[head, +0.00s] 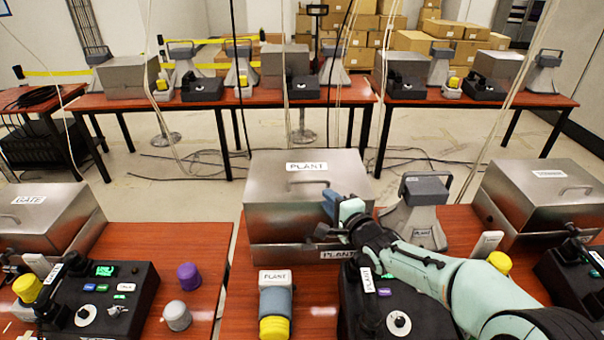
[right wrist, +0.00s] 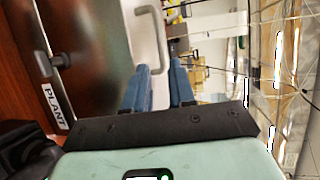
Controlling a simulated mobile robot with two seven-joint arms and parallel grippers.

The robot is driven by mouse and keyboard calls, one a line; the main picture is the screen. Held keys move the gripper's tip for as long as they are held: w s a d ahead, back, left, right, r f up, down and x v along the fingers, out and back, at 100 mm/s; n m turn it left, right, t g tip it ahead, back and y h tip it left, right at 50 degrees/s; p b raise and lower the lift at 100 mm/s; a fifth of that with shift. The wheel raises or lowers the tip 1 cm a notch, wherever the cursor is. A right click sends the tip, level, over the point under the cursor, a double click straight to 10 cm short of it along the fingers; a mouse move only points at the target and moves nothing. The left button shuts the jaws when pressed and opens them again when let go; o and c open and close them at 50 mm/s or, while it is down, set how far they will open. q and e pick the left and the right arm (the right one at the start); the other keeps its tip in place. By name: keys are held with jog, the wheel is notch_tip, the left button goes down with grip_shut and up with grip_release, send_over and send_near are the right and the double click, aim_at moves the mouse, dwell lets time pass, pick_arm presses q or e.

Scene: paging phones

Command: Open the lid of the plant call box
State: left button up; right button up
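The plant call box (head: 285,215) is a brushed metal box with a PLANT label on top, in the middle of the near table in the head view. Its lid looks closed, with a curved handle (head: 310,183) on top. My left gripper is not in view.
A black control unit (head: 385,310) is under my right arm. Other metal boxes, one marked GATE (head: 45,215), stand left and right. Thin cables hang down.

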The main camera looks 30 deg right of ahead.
aim_at(310, 182)
jog(key=w, duration=0.4)
jog(key=w+f+p, duration=0.1)
jog(key=w, duration=0.2)
jog(key=w+f+p, duration=0.1)
jog(key=w, duration=0.3)
jog(key=shift+w+d, duration=0.25)
jog(key=shift+w, duration=0.1)
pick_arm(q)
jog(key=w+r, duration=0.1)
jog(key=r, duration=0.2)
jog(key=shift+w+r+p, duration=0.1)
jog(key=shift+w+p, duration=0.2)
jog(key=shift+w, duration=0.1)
pick_arm(e)
jog(key=shift+w+f, duration=0.15)
jog(key=shift+w, duration=0.2)
jog(key=shift+s, duration=0.1)
grip_shut()
